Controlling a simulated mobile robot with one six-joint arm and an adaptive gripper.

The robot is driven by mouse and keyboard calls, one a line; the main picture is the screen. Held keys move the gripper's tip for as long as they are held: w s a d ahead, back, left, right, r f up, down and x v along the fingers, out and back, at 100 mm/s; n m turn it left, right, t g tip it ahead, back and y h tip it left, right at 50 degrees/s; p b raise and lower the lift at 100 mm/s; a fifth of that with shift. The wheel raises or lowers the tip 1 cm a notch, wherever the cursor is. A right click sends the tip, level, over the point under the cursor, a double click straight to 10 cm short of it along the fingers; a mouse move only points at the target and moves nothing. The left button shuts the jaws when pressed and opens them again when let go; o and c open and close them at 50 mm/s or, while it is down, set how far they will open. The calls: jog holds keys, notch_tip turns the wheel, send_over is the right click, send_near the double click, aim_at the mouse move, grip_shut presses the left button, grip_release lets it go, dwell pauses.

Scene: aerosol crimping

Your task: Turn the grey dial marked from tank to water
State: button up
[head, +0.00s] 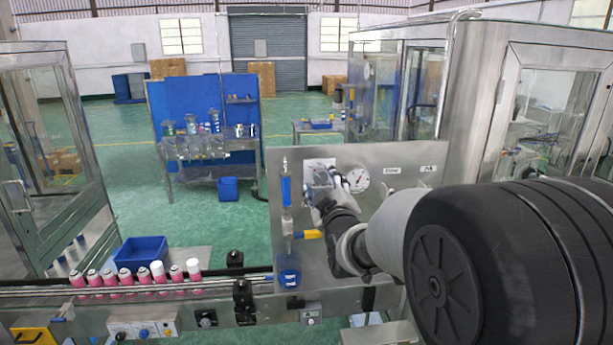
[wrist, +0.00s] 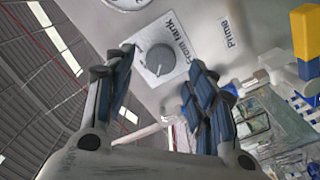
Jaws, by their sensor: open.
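The grey dial (wrist: 160,60) sits on a white square plate on the steel panel, with "From tank" printed beside it in the wrist view. A "water" marking is not readable. My gripper (wrist: 162,75) is open, its two dark padded fingers either side of the dial in the picture, with nothing between them. I see no finger touching the dial; the remaining gap is hard to judge. In the head view my gripper (head: 322,190) is in front of the panel (head: 285,165) and largely covers the dial's place.
A pressure gauge (head: 356,180) is close to the right of my gripper. A blue tube (head: 286,190) and a yellow handle (head: 310,234) are at the panel's left. A "Prime" label (wrist: 230,33) is beside the dial plate. Pink cans (head: 125,279) stand on the conveyor, lower left.

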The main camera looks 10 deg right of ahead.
aim_at(321, 177)
jog(key=shift+w, duration=1.55)
jog(key=c, duration=1.1)
jog(key=shift+o, duration=0.2)
jog(key=shift+f+m+b, duration=0.15)
jog(key=shift+m+b, duration=0.15)
jog(key=shift+b, duration=0.2)
jog(key=m+b, duration=0.2)
jog(key=b, duration=0.1)
jog(key=shift+f, duration=0.1)
jog(key=m+b, duration=0.1)
jog(key=b, duration=0.1)
jog(key=shift+m+b, duration=0.3)
jog(key=shift+b, duration=0.05)
jog(key=m+b, duration=0.4)
jog(key=shift+d+r+m+b, duration=0.1)
jog(key=shift+r+m+b, duration=0.15)
jog(key=shift+m+b, duration=0.1)
